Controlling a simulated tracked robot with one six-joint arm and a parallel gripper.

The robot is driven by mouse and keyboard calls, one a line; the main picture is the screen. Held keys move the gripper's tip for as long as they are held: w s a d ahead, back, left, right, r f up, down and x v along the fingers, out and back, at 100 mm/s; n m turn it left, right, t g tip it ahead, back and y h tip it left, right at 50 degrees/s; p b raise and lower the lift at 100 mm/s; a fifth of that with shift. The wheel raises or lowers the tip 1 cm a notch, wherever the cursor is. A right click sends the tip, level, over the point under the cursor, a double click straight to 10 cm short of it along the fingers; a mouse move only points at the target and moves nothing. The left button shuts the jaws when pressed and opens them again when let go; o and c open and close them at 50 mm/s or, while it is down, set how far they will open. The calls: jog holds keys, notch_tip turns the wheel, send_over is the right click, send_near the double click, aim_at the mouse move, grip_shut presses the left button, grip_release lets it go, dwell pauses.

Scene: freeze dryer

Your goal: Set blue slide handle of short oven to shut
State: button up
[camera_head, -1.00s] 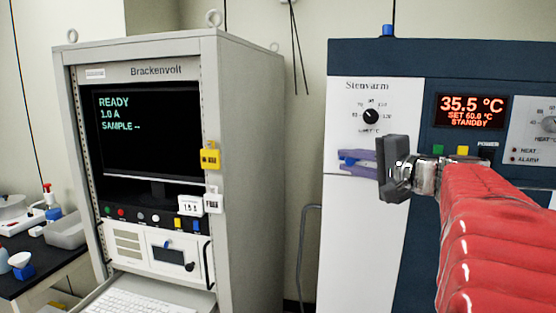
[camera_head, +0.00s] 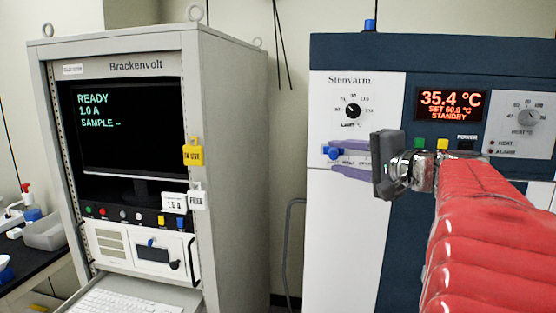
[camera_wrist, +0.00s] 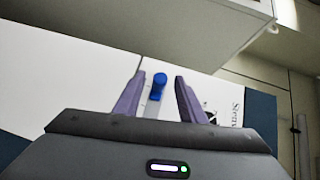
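The short oven (camera_head: 350,240) stands at the right with a white left panel and a dark blue body. Its blue slide handle (camera_head: 334,153) shows at the left of the white panel, below the black dial. My gripper (camera_head: 347,158) is in front of the panel with its two purple fingers apart. In the wrist view the blue handle (camera_wrist: 159,80) on its pale slide strip lies between the spread fingers (camera_wrist: 155,97), with a gap on each side. I cannot tell how deep the handle sits between the fingertips.
A grey rack cabinet (camera_head: 230,180) labelled Brackenvolt stands at the left, with yellow and white tags on its edge. A grey hose (camera_head: 289,250) runs between cabinet and oven. In the wrist view a large pale box-like body (camera_wrist: 150,25) fills the top.

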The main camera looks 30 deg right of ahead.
jog(key=s+r, duration=0.1)
jog(key=s, duration=0.9)
jog(key=shift+s, duration=0.25)
jog(key=shift+d, duration=0.1)
jog(key=w+a+f+n+g+y, duration=0.25)
jog(key=a+f+g, duration=0.25)
jog(key=a+f, duration=0.6)
jog(key=w+a+f+n+g+y, duration=0.2)
jog(key=w+a+f+n+g, duration=0.15)
jog(key=a+f, duration=0.8)
jog(key=s+a+f+n+g+h, duration=0.2)
jog(key=s+a+f+n+h, duration=0.2)
jog(key=s+a+f+n, duration=0.4)
jog(key=shift+s+a+f+n+g+h, duration=0.4)
jog(key=shift+s+a+n, duration=0.15)
jog(key=shift+a+n, duration=0.7)
jog(key=shift+a, duration=0.1)
